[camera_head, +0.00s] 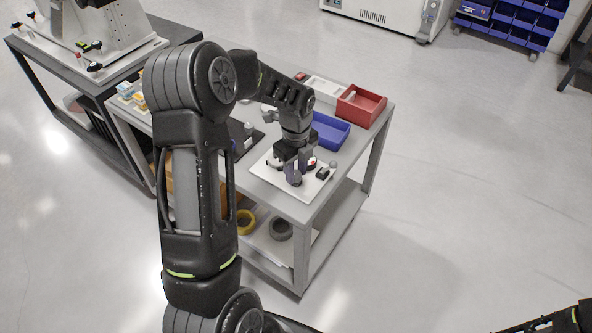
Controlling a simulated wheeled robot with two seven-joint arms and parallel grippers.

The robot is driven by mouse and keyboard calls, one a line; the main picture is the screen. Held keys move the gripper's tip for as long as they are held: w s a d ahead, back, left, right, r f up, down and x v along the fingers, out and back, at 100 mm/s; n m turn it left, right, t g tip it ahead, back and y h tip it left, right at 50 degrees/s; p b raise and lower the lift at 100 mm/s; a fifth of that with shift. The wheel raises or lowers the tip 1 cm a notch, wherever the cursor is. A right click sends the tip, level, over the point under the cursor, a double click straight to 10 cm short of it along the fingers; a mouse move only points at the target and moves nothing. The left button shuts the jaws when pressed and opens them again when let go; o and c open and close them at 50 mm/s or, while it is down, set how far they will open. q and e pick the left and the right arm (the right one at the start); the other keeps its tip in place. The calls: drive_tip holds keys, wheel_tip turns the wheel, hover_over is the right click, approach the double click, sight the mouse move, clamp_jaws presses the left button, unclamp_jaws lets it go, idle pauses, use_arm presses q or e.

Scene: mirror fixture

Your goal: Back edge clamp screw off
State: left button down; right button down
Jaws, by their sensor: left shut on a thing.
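My left gripper (296,172) points down over a white board on the grey cart. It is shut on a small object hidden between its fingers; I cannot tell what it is. The white board (300,196) carries a few small dark and red-topped pieces around the fingers. The mirror fixture (105,35) stands on a dark table at the upper left, with small red-and-black clamp parts (94,66) along its base plate. A back edge clamp screw cannot be made out. My right gripper is out of view; only part of an arm shows at the lower right.
The grey cart (350,165) holds a red bin (361,106), a blue bin (329,131) and a white tray (325,88). Its lower shelf has yellow and grey rolls. My left arm hides much of the cart's left side. The floor to the right is clear.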

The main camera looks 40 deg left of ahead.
use_arm(q)
drive_tip(key=shift+n, duration=0.3)
drive_tip(key=n+b, duration=0.2)
drive_tip(key=n, duration=0.1)
drive_tip(key=shift+w+f+n, duration=0.1)
drive_tip(key=shift+n, duration=0.3)
drive_tip(key=n+b, duration=0.2)
drive_tip(key=n, duration=0.3)
drive_tip(key=shift+n, duration=0.3)
drive_tip(key=n+b, duration=0.1)
drive_tip(key=n, duration=0.9)
drive_tip(key=shift+a+n+b, duration=0.1)
drive_tip(key=shift+n+b, duration=0.2)
drive_tip(key=shift+b, duration=0.05)
drive_tip(key=c, duration=1.1)
unclamp_jaws()
drive_tip(key=shift+o, duration=0.2)
drive_tip(key=shift+r, duration=0.2)
